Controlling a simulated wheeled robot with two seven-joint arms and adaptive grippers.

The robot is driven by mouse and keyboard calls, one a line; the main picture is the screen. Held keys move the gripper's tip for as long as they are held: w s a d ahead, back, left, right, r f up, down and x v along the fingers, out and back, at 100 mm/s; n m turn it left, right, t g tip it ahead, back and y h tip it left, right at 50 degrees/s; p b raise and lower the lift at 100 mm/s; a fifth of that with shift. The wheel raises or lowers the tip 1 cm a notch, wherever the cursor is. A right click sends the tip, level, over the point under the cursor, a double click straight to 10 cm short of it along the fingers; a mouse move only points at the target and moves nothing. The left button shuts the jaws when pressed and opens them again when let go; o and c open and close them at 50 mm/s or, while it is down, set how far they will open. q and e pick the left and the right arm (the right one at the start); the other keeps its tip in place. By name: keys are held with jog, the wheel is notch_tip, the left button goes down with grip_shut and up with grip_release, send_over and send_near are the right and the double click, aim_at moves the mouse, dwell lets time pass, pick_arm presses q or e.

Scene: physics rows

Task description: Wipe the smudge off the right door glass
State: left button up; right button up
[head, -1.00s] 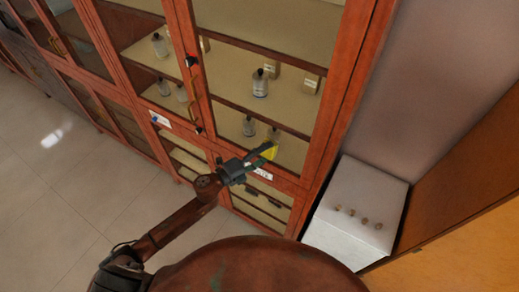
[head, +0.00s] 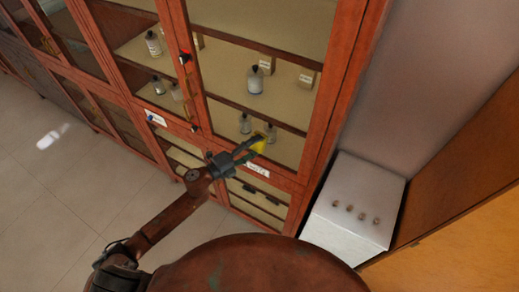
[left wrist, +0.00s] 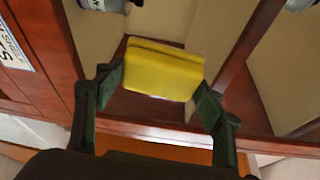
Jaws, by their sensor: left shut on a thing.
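My left gripper (head: 246,149) is shut on a yellow sponge (head: 260,143). It holds the sponge in front of the lower part of the right door glass (head: 225,99) of the red-brown wooden cabinet. In the left wrist view the yellow sponge (left wrist: 163,70) sits between the two dark fingers (left wrist: 155,100). I cannot tell whether the sponge touches the glass. I cannot make out a smudge on the glass in either view. My right gripper is not in view.
Bottles, including one large bottle (head: 256,80), and small boxes (head: 306,77) stand on shelves behind the glass. A white box (head: 352,215) with several small knobs stands right of the cabinet. Tiled floor (head: 60,200) lies open at the left.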

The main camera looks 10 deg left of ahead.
pick_arm(q)
jog(key=a, duration=0.1)
jog(key=w+a, duration=0.1)
jog(key=a+b, duration=0.1)
jog(key=a, duration=0.1)
jog(key=shift+w+a, duration=0.1)
jog(key=shift+w, duration=0.15)
jog(key=s+a, duration=0.2)
jog(key=s, duration=0.3)
jog(key=shift+s, duration=0.4)
dwell(0.4)
jog(key=s, duration=0.1)
jog(key=s+a, duration=0.1)
jog(key=shift+s+p, duration=0.3)
jog(key=shift+s, duration=0.1)
jog(key=shift+d+f, duration=0.1)
